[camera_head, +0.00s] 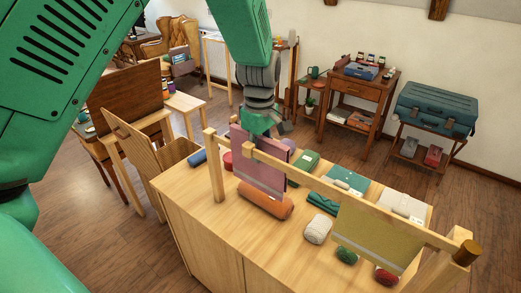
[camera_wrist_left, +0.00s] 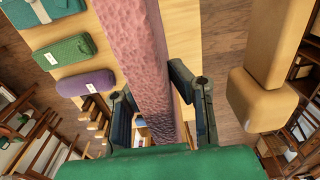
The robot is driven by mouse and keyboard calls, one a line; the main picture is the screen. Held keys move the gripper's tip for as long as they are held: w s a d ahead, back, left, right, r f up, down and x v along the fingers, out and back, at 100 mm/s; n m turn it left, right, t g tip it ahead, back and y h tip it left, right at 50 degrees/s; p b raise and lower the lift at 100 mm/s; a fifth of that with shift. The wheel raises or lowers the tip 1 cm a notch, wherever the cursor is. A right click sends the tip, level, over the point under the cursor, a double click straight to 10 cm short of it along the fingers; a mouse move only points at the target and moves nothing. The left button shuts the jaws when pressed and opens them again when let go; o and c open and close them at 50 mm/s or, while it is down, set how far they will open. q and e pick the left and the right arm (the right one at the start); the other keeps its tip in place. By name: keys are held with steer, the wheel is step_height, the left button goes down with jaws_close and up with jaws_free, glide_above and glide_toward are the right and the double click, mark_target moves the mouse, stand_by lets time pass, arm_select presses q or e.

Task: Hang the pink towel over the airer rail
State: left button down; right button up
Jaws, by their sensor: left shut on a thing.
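The pink towel (camera_head: 262,172) hangs down from my left gripper (camera_head: 264,122) near the left end of the wooden airer rail (camera_head: 315,183). My left gripper is shut on the towel's upper part, above rail height. In the head view the towel overlaps the rail; I cannot tell whether it rests on it. In the left wrist view the towel (camera_wrist_left: 145,60) runs as a textured pink strip between the fingers (camera_wrist_left: 160,105), with pale wooden parts (camera_wrist_left: 272,45) apart to its right. My right gripper is not in view.
An olive cloth (camera_head: 370,238) hangs on the rail's right part. The wooden cabinet top (camera_head: 225,208) below carries an orange roll (camera_head: 265,200), a pale yarn ball (camera_head: 318,229), green cloths and other rolls. A side table (camera_head: 360,95) and a blue case (camera_head: 437,108) stand behind.

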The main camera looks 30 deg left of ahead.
arm_select(q)
steer(key=shift+f+b, duration=0.95)
steer(key=shift+f, duration=1.75)
steer(key=c, duration=1.4)
jaws_free()
step_height(320, 180, up, 8)
steer(key=shift+w+f, duration=0.1)
